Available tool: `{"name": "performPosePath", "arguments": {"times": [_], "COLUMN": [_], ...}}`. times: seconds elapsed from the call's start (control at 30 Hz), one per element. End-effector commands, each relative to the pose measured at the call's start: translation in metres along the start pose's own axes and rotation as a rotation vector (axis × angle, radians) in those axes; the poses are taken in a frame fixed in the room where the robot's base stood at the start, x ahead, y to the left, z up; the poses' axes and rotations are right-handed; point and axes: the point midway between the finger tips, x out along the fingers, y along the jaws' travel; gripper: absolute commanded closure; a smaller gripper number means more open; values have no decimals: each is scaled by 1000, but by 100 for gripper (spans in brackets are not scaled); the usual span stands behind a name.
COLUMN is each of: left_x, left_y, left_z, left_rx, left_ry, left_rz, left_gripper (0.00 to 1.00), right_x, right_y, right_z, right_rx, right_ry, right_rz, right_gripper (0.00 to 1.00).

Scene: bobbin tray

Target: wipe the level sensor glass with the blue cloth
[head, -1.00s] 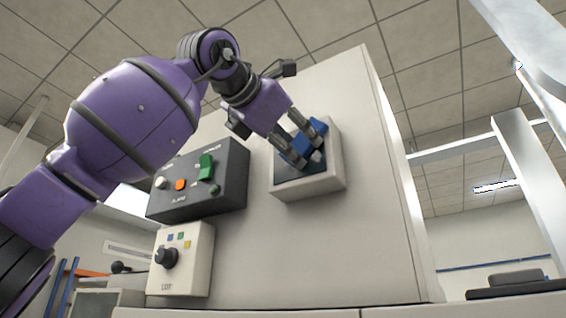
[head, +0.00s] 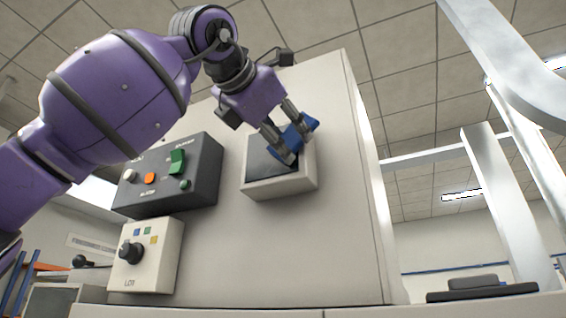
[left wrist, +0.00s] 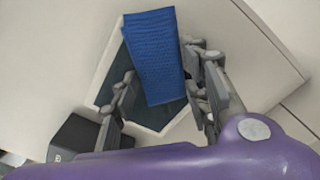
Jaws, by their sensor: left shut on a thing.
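The level sensor glass (head: 262,158) is a dark square pane in a pale raised frame (head: 285,187) on the upright cabinet face. The blue cloth (head: 303,130) lies over the right side of the pane and reaches the frame's upper right edge. My left gripper (head: 287,138) is shut on the cloth, in front of the glass. The left wrist view shows the cloth (left wrist: 152,55) as a textured strip between the fingers (left wrist: 165,92), with dark glass (left wrist: 118,72) bare beside it. Whether the cloth presses on the glass I cannot tell. My right gripper is out of view.
Left of the sensor is a dark control box (head: 168,178) with a green switch and orange button. Below it is a pale box (head: 147,255) with a black knob. The cabinet face (head: 340,230) right of and below the sensor is bare.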

Motion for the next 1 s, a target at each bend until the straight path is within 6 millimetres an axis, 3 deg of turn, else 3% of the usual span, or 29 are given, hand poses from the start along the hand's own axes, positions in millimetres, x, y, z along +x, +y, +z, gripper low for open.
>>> {"name": "performPosePath", "arguments": {"times": [0.5,1.0], "left_x": [-51,-59], "left_y": [1,2], "left_z": [1,1], "left_rx": [0,0], "left_ry": [-4,-4], "left_rz": [2,2], "left_gripper": [78,78], "right_x": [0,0], "right_y": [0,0], "right_z": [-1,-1], "right_rx": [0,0], "right_ry": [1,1], "right_rz": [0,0], "right_gripper": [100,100]}}
